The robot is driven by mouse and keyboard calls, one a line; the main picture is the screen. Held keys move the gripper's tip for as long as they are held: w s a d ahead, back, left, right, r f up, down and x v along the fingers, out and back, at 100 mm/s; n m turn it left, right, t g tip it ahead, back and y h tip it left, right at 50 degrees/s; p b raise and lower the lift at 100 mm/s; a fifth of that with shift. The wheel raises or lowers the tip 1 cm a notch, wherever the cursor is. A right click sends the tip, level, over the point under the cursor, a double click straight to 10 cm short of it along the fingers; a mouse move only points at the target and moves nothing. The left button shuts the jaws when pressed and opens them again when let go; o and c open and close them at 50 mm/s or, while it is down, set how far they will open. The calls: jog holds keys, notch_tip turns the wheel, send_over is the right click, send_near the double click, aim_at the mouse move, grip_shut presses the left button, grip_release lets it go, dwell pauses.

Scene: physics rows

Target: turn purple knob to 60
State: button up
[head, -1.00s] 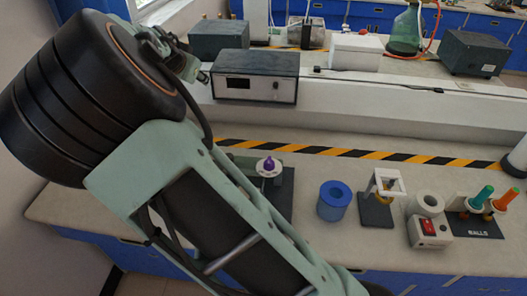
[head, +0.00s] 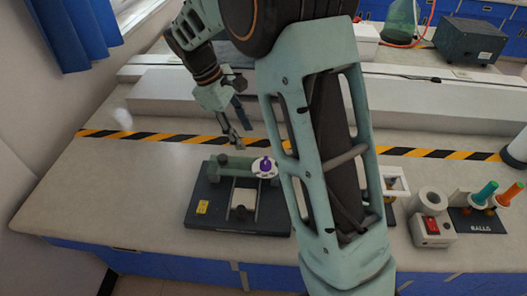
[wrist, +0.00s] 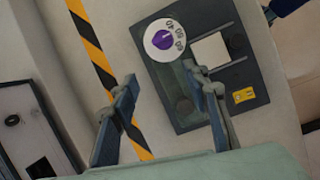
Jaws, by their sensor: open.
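The purple knob (head: 265,167) sits on a white round dial at the back right of a dark base plate (head: 197,219) on the bench. In the wrist view the purple knob (wrist: 162,40) is at the centre of the dial (wrist: 171,24), which carries printed numbers; the pointer setting is too small to read. My gripper (head: 242,143) is above the bench, a little behind and left of the dial. In the wrist view my gripper (wrist: 162,90) has its two fingers wide apart with nothing between them. The knob lies beyond the fingertips, not touching them.
A white box with a red switch (head: 432,225) and a stand with green and orange handles (head: 483,222) are at right. Black-yellow tape (head: 150,135) runs behind the plate. My arm crosses the middle of the head view. The bench left of the plate is clear.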

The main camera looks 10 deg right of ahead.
aim_at(265, 160)
jog(key=s+d+f, duration=0.1)
jog(key=f, duration=0.1)
jog(key=s+d+f+n, duration=0.1)
jog(key=d+f, duration=0.1)
jog(key=f, duration=0.1)
jog(key=s+d+f+n, duration=0.1)
jog(key=d+f, duration=0.1)
jog(key=f, duration=0.1)
jog(key=shift+d+g, duration=0.15)
jog(key=shift+g, duration=0.15)
jog(key=c, duration=1.1)
